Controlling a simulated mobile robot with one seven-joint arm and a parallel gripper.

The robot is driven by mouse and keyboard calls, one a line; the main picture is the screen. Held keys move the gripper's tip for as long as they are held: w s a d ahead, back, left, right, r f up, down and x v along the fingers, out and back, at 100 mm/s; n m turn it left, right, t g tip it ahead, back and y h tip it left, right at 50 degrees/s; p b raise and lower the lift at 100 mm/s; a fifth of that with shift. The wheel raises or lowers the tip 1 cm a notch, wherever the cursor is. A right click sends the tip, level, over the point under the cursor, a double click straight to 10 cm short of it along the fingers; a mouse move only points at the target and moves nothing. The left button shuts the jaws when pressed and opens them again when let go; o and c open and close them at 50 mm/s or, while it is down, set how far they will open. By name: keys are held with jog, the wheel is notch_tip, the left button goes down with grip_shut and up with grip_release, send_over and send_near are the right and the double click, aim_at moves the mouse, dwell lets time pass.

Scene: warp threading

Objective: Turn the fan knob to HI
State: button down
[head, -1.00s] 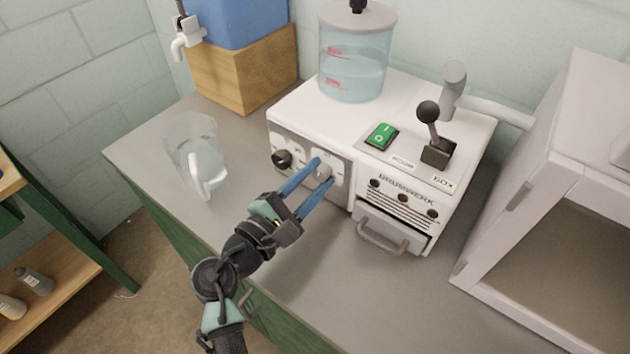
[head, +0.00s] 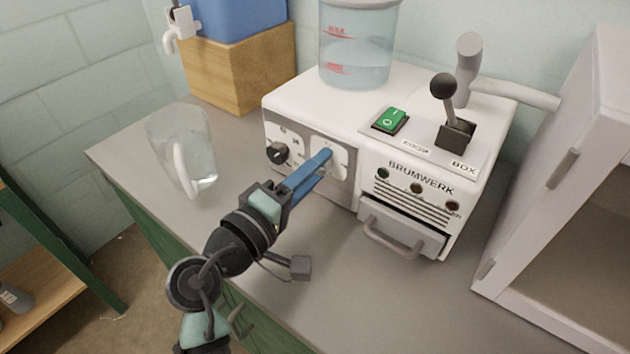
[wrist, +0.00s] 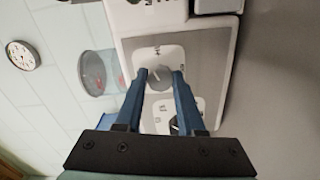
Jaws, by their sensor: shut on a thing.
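The Brumwerk machine (head: 390,165) stands on the counter, with a grey knob panel on its front left. My gripper (head: 323,157) is at the right-hand knob of that panel, its blue fingers shut on it. In the wrist view the grey knob (wrist: 159,76) sits between the fingertips, on a white dial plate with small dark marks that I cannot read. In the head view the fingers mostly hide this knob. A black knob (head: 278,153) on its own dial is to the left, free of the gripper.
A clear pitcher (head: 185,150) stands left of the machine. On top are a green rocker switch (head: 390,120), a black-balled lever (head: 450,115) and a water tank (head: 357,45). A drawer handle (head: 390,240) sticks out at the front. A white open cabinet (head: 560,200) is at right.

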jog(key=shift+f+m+b, duration=0.1)
jog(key=shift+m+b, duration=1.65)
jog(key=shift+m, duration=0.45)
jog(key=c, duration=0.5)
grip_release()
jog(key=v, duration=1.3)
jog(key=shift+p, duration=0.3)
jog(key=shift+w, duration=0.1)
